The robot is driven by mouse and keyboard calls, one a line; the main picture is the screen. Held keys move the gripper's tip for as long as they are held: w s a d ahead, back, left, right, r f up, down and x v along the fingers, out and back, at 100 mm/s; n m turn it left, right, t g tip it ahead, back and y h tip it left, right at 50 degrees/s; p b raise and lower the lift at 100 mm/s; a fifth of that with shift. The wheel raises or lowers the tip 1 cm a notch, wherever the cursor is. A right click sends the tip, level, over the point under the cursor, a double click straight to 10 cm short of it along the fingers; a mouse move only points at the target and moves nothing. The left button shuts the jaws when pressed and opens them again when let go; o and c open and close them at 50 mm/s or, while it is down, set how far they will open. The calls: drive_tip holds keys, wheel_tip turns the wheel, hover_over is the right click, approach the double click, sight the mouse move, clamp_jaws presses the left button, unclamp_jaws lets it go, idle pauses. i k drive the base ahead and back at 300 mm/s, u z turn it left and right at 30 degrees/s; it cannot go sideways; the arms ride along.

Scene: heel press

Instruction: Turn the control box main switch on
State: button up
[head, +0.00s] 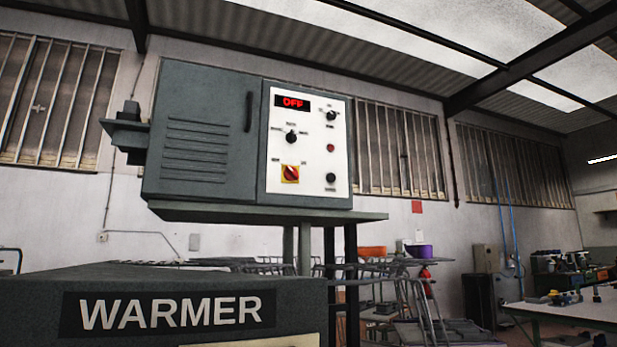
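The control box (207,140) is a grey-green cabinet on a raised platform, left of centre in the head view. Its white control panel (308,180) faces me. The main switch (291,173) is a red rotary knob on a yellow square, low on the panel's left side, and its handle looks tilted. The display (292,102) at the panel's top reads OFF in red. Black knobs sit above and to the right of the switch, and a small red button or lamp (330,148) is at the right. My gripper is not in view.
A dark machine top labelled WARMER (170,309) fills the lower left foreground, below the box. The box's platform (262,213) juts out under the panel. Metal racks (420,310) stand behind, and a workbench (570,310) with tools is at the far right.

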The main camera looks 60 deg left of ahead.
sight(291, 172)
drive_tip(key=u, duration=1.45)
